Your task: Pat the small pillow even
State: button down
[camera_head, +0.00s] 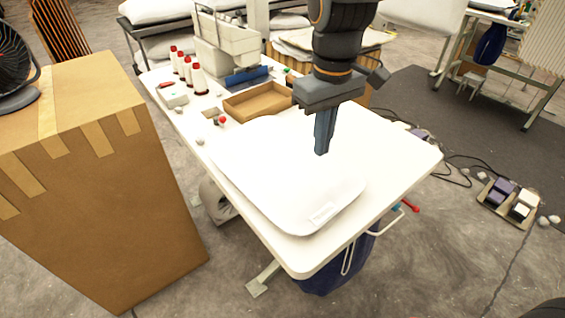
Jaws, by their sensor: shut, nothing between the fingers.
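The small pillow (275,175) is white and lies flat on the white table (405,175). A small label shows near its front corner. Its surface is so bright that I cannot tell how even the filling is. My gripper (321,152) points down over the right part of the pillow, with its fingers closed together and nothing between them. The fingertips are at or just above the pillow's surface; I cannot tell whether they touch it. My arm hides part of the table behind.
A shallow cardboard tray (228,106), several thread cones (198,80) and a sewing machine (225,45) stand at the table's back. A large cardboard box (90,200) stands left of the table. The table's right side is mostly clear.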

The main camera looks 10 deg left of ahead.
jog(key=a+n, duration=0.1)
jog(key=a, duration=0.2)
jog(key=b, duration=0.7)
send_over(304, 182)
notch_tip(304, 182, down, 6)
jog(key=shift+f, duration=0.25)
jog(key=shift+d+f, duration=0.1)
jog(key=shift+f, duration=0.2)
jog(key=shift+f+b, duration=0.6)
jog(key=shift+f, duration=0.3)
notch_tip(304, 182, up, 5)
jog(key=p, duration=0.4)
jog(key=shift+p, duration=0.4)
jog(key=shift+f, duration=0.15)
jog(key=shift+f, duration=0.1)
